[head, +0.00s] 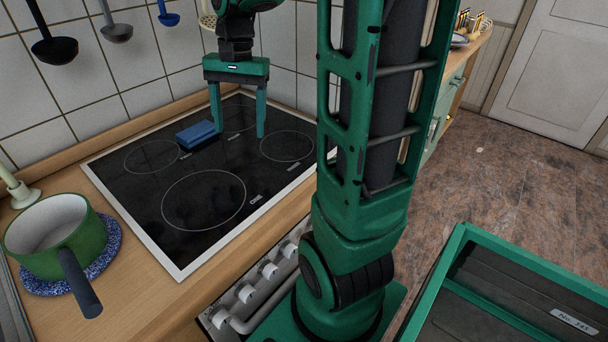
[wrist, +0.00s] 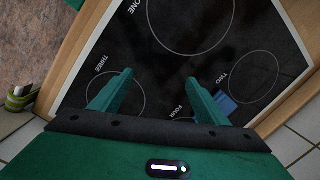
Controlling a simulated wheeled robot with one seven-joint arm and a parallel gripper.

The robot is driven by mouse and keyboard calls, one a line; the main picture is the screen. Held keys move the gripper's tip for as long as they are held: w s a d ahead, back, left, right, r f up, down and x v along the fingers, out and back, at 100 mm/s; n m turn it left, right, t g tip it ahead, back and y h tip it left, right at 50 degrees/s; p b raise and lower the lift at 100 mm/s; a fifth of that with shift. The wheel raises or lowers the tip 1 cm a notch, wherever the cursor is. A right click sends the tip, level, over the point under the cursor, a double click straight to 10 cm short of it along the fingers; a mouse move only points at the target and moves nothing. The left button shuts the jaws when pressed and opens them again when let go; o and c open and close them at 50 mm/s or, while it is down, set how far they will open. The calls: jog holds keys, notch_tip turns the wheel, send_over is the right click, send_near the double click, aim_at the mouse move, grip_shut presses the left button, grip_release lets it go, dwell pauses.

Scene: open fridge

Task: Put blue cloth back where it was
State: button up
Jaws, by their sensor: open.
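The blue cloth (head: 197,134), folded into a small block, lies on the black glass cooktop (head: 222,168) towards its back left, between the burner rings. My gripper (head: 238,134) is open and empty above the cooktop, fingers pointing down, to the right of the cloth. In the wrist view my gripper (wrist: 157,85) shows its two fingers spread wide. Part of the cloth (wrist: 226,103) shows there just outside the right finger, which hides some of it. I cannot tell whether that finger touches the cloth.
A green pot (head: 62,240) with a dark handle stands on a blue speckled mat (head: 104,262) on the wooden counter at the left. Ladles (head: 52,48) hang on the tiled wall. Oven knobs (head: 268,271) line the front. The cooktop's front half is clear.

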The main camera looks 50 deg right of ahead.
jog(key=s+f+n, duration=0.2)
jog(key=s, duration=0.8)
jog(key=s+f+n+h, duration=0.1)
jog(key=s+f+n, duration=0.2)
jog(key=s, duration=0.7)
jog(key=shift+s+f, duration=0.2)
jog(key=shift+f, duration=0.05)
